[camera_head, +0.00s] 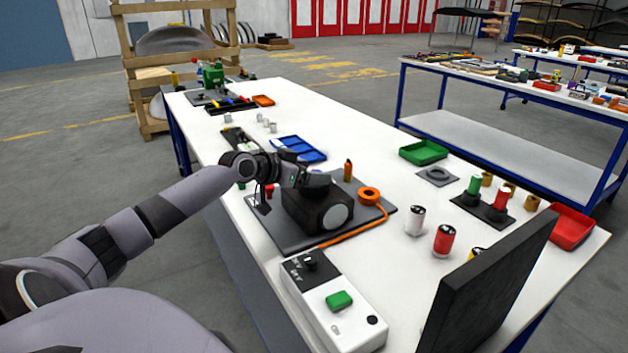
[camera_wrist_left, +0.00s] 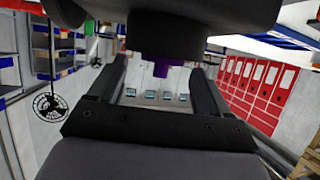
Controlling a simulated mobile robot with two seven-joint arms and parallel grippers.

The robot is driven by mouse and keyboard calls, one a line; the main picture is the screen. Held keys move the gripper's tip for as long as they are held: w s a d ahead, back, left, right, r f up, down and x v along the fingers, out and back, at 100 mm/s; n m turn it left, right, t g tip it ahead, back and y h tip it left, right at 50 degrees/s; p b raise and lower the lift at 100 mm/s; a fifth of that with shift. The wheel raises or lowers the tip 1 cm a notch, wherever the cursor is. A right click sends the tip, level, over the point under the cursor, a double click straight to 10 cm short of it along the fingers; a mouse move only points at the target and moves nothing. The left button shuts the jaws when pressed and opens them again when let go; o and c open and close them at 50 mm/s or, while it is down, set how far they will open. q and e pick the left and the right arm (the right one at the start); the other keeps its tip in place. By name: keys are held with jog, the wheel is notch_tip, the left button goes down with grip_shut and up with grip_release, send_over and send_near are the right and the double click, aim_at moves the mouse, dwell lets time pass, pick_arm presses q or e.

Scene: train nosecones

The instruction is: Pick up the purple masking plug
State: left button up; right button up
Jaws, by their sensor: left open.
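The purple masking plug (camera_wrist_left: 164,70) shows in the left wrist view, between the two fingers of my left gripper (camera_wrist_left: 157,80). It sits against a dark rounded part at the top of that view. The fingers stand apart on either side with gaps to the plug. In the head view my left gripper (camera_head: 318,181) is at the top of a black block with a pale round face (camera_head: 336,216), on a dark grey mat (camera_head: 278,236). My right gripper is out of view.
An orange ring with a cord (camera_head: 369,195) and an orange cylinder (camera_head: 348,171) are close to the block. A white control box (camera_head: 345,318) stands in front. A black panel (camera_head: 485,290) rises at front right.

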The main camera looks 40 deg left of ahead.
pick_arm(q)
jog(key=c, duration=1.1)
